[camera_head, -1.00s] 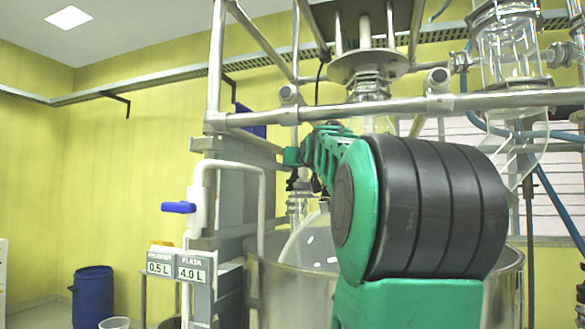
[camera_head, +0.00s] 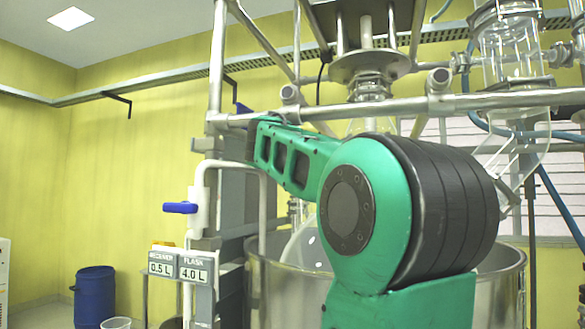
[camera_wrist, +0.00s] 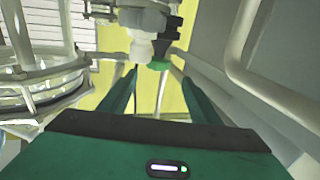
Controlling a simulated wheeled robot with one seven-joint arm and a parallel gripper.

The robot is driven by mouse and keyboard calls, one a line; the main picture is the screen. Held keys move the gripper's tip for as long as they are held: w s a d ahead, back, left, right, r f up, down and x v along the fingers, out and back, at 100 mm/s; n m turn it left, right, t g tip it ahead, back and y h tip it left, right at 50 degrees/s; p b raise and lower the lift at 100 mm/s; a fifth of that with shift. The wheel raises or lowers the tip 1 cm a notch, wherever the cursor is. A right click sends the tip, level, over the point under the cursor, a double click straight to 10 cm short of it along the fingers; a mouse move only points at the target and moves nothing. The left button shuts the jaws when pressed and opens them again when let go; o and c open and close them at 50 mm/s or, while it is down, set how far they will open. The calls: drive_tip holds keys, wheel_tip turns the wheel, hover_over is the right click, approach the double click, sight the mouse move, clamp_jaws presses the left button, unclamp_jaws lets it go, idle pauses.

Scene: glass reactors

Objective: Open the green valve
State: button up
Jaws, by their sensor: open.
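In the wrist view a green valve part (camera_wrist: 158,66) sits below a black fitting (camera_wrist: 168,42) and beside a white one (camera_wrist: 141,47). My gripper (camera_wrist: 158,80) is open, with its two green fingers apart on either side of the picture's middle. The green part shows near the gap between the fingertips, and I see no grip on it. I cannot tell the depth between them or whether they touch. In the head view I cannot make out the green valve or my fingers.
A steel vessel (camera_head: 290,295) stands behind my arm. A blue-handled valve (camera_head: 180,208) is on the white pipe at left. Metal frame bars (camera_head: 400,107) cross above. In the wrist view glassware (camera_wrist: 45,88) is close at left and a pale pipe (camera_wrist: 240,45) at right.

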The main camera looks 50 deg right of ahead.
drive_tip(key=shift+g, duration=0.3)
drive_tip(key=x, duration=1)
drive_tip(key=shift+d+r, duration=0.1)
drive_tip(key=shift+c, duration=0.3)
drive_tip(key=c, duration=1)
